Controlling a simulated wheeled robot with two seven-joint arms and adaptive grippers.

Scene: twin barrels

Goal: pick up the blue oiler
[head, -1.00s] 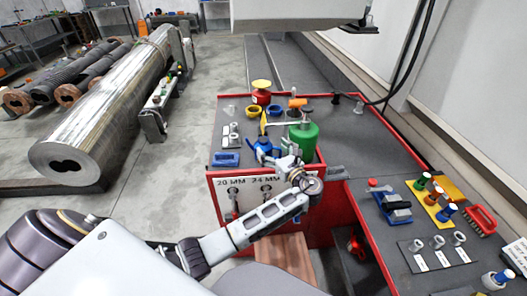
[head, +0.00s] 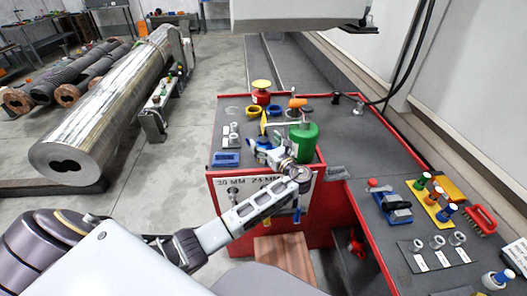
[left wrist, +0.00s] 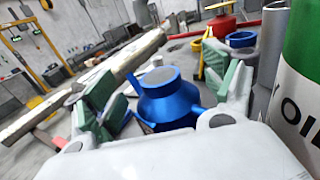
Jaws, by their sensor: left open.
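The blue oiler (head: 262,143) stands on the grey bench top near its front edge, partly hidden by my gripper in the head view. In the left wrist view the oiler (left wrist: 166,100) shows a round blue body, a wide top with a grey disc and a side spout. My left gripper (head: 275,156) is at the oiler. Its green-padded fingers (left wrist: 168,88) are open, one on each side of the oiler in the left wrist view. I cannot tell whether either pad touches it. My right gripper is not in view.
A green oil can (head: 304,141) stands close to the right of my left gripper. A red can (head: 261,97) with a yellow top and a yellow funnel-like piece (head: 263,122) are behind the oiler. A blue block (head: 227,159) lies to the left.

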